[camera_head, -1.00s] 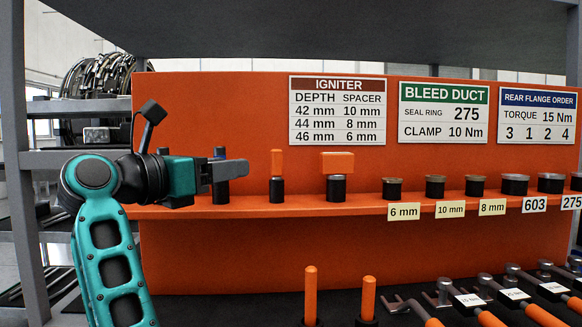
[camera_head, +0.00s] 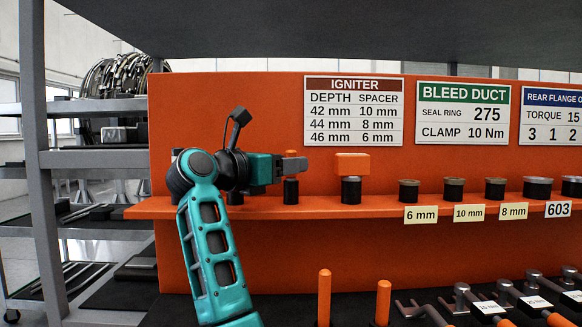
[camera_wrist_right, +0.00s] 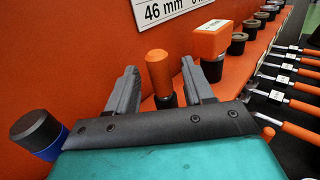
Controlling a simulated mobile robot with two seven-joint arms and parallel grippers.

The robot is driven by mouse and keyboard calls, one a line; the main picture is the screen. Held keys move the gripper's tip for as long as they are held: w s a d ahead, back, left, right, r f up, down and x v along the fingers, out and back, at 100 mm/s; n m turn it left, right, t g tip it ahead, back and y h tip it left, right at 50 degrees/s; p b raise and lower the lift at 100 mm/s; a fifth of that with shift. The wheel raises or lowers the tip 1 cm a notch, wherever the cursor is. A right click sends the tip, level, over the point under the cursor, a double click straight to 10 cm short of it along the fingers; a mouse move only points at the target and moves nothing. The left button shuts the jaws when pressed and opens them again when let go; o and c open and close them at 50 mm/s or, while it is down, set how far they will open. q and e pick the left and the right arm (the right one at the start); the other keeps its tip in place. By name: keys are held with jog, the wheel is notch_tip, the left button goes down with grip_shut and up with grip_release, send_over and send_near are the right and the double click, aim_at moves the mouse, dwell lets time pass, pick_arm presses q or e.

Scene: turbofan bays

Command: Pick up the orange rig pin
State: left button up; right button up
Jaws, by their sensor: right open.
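The orange rig pin is an orange cylinder in a black holder on the orange shelf. In the right wrist view the pin (camera_wrist_right: 159,68) stands upright between the fingers of my right gripper (camera_wrist_right: 159,82), which is open. In the head view the gripper (camera_head: 294,165) covers most of the pin; only a sliver of its orange top (camera_head: 291,152) shows above, with the black holder below. I cannot tell whether a finger touches it. My left gripper is not in view.
An orange block-headed piece (camera_head: 352,164) stands just right of the pin. A dark blue-ringed piece (camera_wrist_right: 36,130) stands on the other side. Several spacers (camera_head: 409,190) line the shelf. Upright orange handles (camera_head: 324,297) and tools lie below. An orange panel (camera_head: 230,120) rises behind.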

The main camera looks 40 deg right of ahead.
jog(key=shift+w+d, duration=0.1)
jog(key=shift+d, duration=0.85)
grip_shut()
